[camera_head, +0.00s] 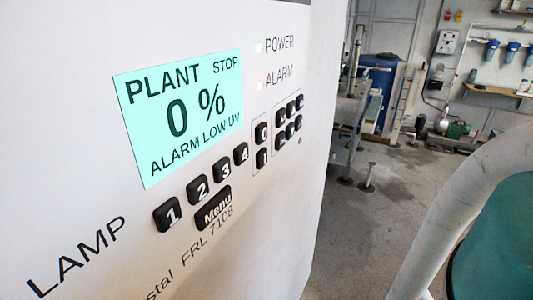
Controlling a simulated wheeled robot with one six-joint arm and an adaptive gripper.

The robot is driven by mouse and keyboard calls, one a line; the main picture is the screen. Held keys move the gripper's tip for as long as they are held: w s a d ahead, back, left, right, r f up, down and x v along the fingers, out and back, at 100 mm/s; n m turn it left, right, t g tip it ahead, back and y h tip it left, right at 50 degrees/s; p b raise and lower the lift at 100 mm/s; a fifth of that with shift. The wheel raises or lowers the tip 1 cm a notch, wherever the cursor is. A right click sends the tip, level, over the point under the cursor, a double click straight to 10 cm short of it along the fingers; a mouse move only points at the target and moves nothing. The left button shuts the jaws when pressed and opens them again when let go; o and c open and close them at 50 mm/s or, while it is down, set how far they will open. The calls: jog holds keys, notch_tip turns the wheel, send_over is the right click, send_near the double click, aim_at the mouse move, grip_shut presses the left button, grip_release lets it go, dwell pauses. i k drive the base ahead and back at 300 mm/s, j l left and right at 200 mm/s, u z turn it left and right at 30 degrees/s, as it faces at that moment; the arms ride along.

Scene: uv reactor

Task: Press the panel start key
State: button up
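The white control panel (285,215) fills the left and middle of the head view, seen at a slant. Its lit cyan display (180,115) reads PLANT STOP, 0 % and ALARM LOW UV. Right of the numbered keys, a framed pair of black keys holds an upper key marked like O (261,133) and a lower key marked like I (262,157). No key is labelled with the word start. Nothing visible touches or covers these keys. My gripper is not in view.
Black number keys (197,188) and a Menu key (212,208) sit below the display. Several small keys (289,118) lie further right. A pale curved pipe (455,215) and a green body (498,245) stand at the right. Grey floor (360,235) is open between.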

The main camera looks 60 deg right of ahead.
aim_at(262, 155)
jog(key=k+l+z, duration=0.2)
jog(key=k, duration=0.25)
jog(key=k+l+z, duration=0.15)
jog(key=k, duration=0.35)
jog(key=k+l+z, duration=0.2)
jog(key=k, duration=0.25)
